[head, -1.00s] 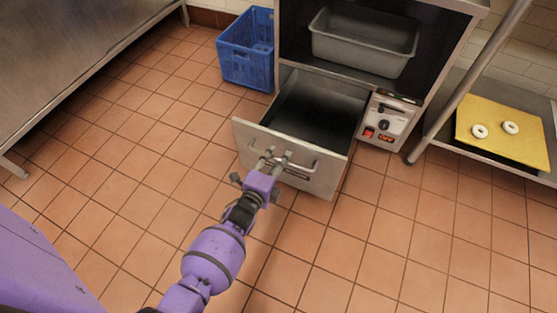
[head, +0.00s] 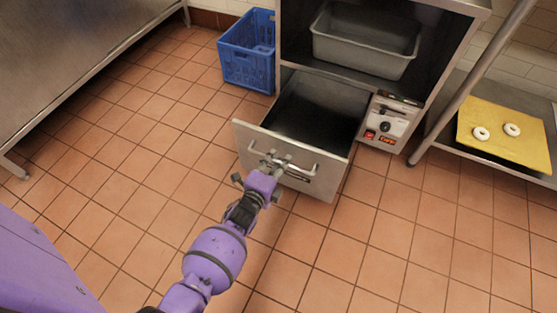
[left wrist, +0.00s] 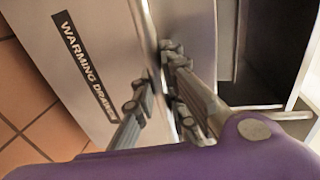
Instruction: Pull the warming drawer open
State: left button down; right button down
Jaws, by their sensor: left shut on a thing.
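The warming drawer (head: 252,146) is a steel drawer low in the cabinet. It stands well out from the cabinet, with its dark, empty inside showing in the head view. Its bar handle (head: 304,170) runs across the front. My left gripper (head: 271,160) is shut on the handle near its left part. In the left wrist view the fingers of my left gripper (left wrist: 163,100) are at the handle, and the drawer front with the black "WARMING DRAWER" label (left wrist: 85,65) shows beside them. My right gripper is not in view.
Above the drawer, a grey metal pan (head: 366,45) sits in the open cabinet. A control panel (head: 388,121) is to the drawer's right. A blue crate (head: 247,62) stands at left. The tiled floor in front is clear.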

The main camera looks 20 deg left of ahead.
pick_arm(q)
jog(key=v, duration=0.2)
jog(key=p+v, duration=0.1)
jog(key=shift+s+f, duration=0.3)
jog(key=shift+s, duration=0.2)
jog(key=c, duration=1.8)
grip_release()
jog(key=shift+c, duration=0.2)
jog(key=shift+o, duration=0.4)
